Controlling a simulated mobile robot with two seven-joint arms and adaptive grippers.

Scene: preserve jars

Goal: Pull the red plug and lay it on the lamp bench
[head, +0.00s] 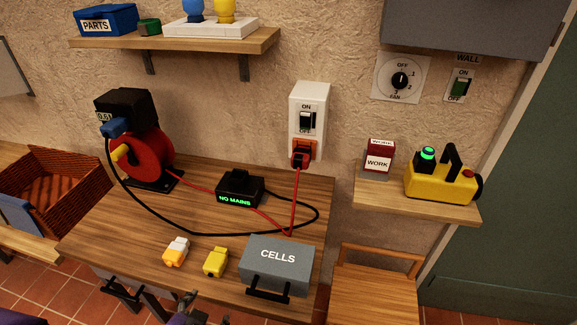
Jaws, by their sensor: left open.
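The red plug (301,155) sits in the orange-red outlet under the white ON/OFF switch box (308,105) on the wall. Its red cable hangs down to the table and runs towards the red reel (150,155). Nothing is labelled lamp bench; a wooden shelf (400,207) at the right bears a yellow lamp-like unit (440,182) and a red and white WORK block (380,160). My left gripper (150,299) is at the bottom edge, in front of the table, partly cut off, open and far from the plug.
The wooden table (100,235) bears a black NO MAINS box (240,190), a grey CELLS box (275,266), a white-orange plug (176,252) and a yellow plug (215,262). A black cable loops across it. A wooden chair or stool (375,295) stands at the lower right.

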